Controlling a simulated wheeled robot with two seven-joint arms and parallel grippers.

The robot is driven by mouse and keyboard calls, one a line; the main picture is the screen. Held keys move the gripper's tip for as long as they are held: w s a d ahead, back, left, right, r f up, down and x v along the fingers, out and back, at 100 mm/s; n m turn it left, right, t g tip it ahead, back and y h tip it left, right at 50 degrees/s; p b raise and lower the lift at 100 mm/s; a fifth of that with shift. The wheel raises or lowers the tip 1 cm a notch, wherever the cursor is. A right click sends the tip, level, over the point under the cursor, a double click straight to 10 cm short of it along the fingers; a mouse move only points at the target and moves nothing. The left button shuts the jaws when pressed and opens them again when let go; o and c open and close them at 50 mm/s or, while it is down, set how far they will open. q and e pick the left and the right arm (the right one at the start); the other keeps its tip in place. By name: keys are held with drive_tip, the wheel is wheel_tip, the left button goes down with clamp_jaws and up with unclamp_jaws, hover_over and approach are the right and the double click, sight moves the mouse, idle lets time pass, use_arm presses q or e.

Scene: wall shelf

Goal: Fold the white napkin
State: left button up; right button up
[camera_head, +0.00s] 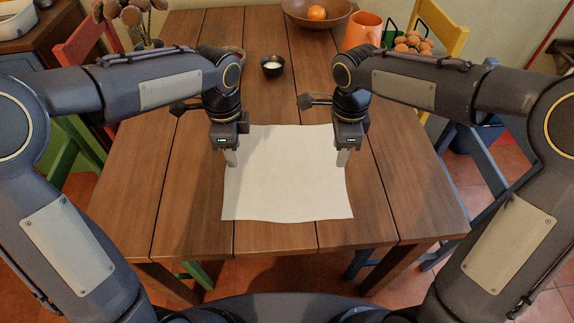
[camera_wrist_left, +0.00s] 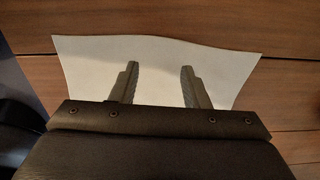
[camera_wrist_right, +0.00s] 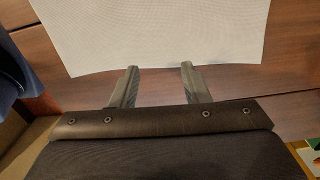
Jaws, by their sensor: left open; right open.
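The white napkin (camera_head: 285,185) lies flat and spread out on the wooden table, with slightly wavy edges. My left gripper (camera_head: 231,160) points down over its left side. In the left wrist view the open fingers (camera_wrist_left: 158,82) show against the napkin (camera_wrist_left: 160,60), with nothing between them but cloth below. My right gripper (camera_head: 342,160) points down at its right edge. In the right wrist view its open fingers (camera_wrist_right: 158,82) are at the napkin's edge (camera_wrist_right: 155,35), tips just by the border. I cannot tell whether either gripper touches the cloth.
On the wooden table (camera_head: 180,200) are a small dark cup (camera_head: 272,67), an orange mug (camera_head: 362,31) and a bowl (camera_head: 300,12) with an orange fruit (camera_head: 317,13), all beyond the napkin. Chairs stand around the table. The table is clear in front of the napkin.

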use_arm(q)
drive_tip(key=shift+f, duration=1.75)
use_arm(e)
drive_tip(key=shift+d+f, duration=0.1)
drive_tip(key=shift+f, duration=1.65)
use_arm(q)
drive_tip(key=shift+f, duration=0.2)
use_arm(e)
drive_tip(key=shift+f, duration=0.2)
use_arm(q)
drive_tip(key=shift+r, duration=0.1)
drive_tip(key=shift+c, duration=0.5)
use_arm(e)
drive_tip(key=shift+r, duration=0.1)
drive_tip(key=shift+c, duration=0.5)
use_arm(q)
clamp_jaws()
use_arm(e)
clamp_jaws()
